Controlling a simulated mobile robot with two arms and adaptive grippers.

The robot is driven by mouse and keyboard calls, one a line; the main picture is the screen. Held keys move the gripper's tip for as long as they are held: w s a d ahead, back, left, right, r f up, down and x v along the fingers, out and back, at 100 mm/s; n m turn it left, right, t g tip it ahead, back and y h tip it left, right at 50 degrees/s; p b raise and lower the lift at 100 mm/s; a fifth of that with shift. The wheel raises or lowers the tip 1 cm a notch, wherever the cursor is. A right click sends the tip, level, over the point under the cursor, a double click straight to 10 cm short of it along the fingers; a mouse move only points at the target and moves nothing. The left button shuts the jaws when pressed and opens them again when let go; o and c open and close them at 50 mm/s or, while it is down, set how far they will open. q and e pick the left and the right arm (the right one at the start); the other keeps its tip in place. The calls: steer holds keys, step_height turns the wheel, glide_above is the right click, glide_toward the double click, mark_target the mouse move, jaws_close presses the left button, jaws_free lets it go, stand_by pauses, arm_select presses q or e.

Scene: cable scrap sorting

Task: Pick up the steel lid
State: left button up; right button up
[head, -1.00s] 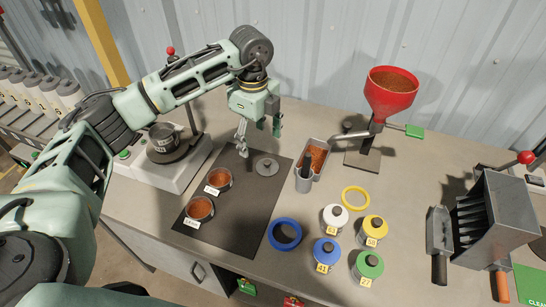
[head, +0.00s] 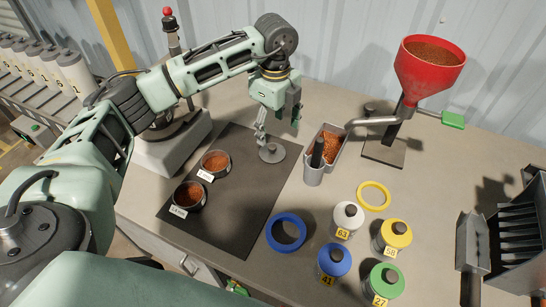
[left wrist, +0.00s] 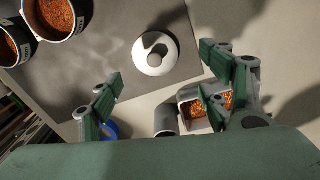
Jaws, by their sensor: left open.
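The steel lid (head: 271,153) is a small grey disc with a round knob, lying flat on the dark mat (head: 240,205) near its upper right edge. It also shows in the left wrist view (left wrist: 156,51), its knob at the middle. My left gripper (head: 278,130) is above the lid, with its fingers pointing down. In the left wrist view its two green fingers (left wrist: 160,75) are wide apart and empty, with the lid seen between and beyond them. The lid is apart from the fingers. My right gripper is not in view.
Two cups of copper granules (head: 190,196) (head: 216,162) stand on the mat's left. A metal scoop container (head: 315,172) with granules stands close right of the lid. A red hopper (head: 428,72) is behind. Several lidded jars (head: 333,261) and blue (head: 285,234) and yellow rings (head: 374,196) lie in front.

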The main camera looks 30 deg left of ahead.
mark_target(273, 147)
arm_select(q)
steer(key=shift+s+f+p, duration=0.1)
steer(key=shift+f+p, duration=0.2)
steer(key=shift+f, duration=0.55)
steer(key=f, duration=0.1)
steer(key=f+p, duration=0.1)
steer(key=f, duration=0.1)
steer(key=f+p, duration=0.1)
steer(key=shift+s+f, duration=0.25)
steer(key=shift+s, duration=0.05)
steer(key=shift+f, duration=0.6)
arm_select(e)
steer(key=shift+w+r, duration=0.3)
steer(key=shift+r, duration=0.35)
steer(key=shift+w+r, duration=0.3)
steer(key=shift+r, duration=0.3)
arm_select(q)
steer(key=shift+c, duration=0.7)
steer(key=c, duration=1)
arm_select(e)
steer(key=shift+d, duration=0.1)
